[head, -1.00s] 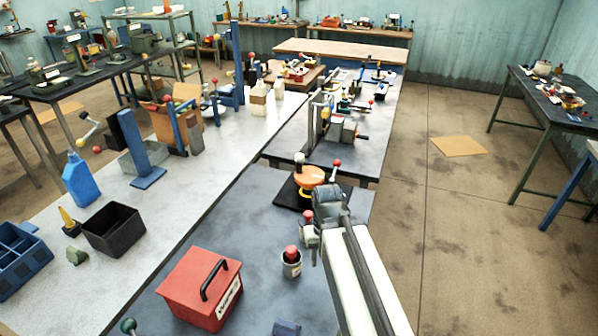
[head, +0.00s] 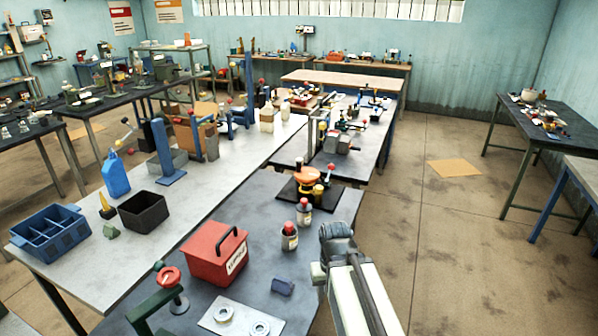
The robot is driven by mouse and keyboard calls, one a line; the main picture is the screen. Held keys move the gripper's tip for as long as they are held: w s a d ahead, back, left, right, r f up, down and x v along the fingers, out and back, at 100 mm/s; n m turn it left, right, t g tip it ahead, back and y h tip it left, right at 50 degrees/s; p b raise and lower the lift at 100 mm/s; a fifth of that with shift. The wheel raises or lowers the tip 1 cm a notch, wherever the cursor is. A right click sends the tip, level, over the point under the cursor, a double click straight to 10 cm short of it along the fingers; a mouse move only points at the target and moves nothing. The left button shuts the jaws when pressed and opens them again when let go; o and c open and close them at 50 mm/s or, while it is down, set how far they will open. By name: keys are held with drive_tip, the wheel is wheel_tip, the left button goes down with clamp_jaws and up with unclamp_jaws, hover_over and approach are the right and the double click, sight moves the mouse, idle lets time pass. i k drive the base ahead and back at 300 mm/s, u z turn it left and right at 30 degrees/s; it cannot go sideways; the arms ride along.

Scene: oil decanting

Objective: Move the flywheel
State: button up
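An orange disc (head: 307,175), which looks like the flywheel, sits level on a dark square base (head: 289,192) on the dark bench. Yellow parts and a red knob stand close around it. My arm comes in from the bottom edge, and my gripper (head: 319,272) is to the right of and nearer than the disc, apart from it, by the bench's right edge. Its fingers are too small and turned away to tell if they are open or shut. I see nothing held in it.
Two red-capped jars (head: 289,240) stand between the disc and my arm. Open floor (head: 450,250) lies right.

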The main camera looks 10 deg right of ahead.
sight(304, 174)
drive_tip(key=z, duration=2.2)
drive_tip(key=i, duration=1.85)
drive_tip(key=u, duration=3.1)
drive_tip(key=i, duration=1.05)
drive_tip(key=z, duration=0.05)
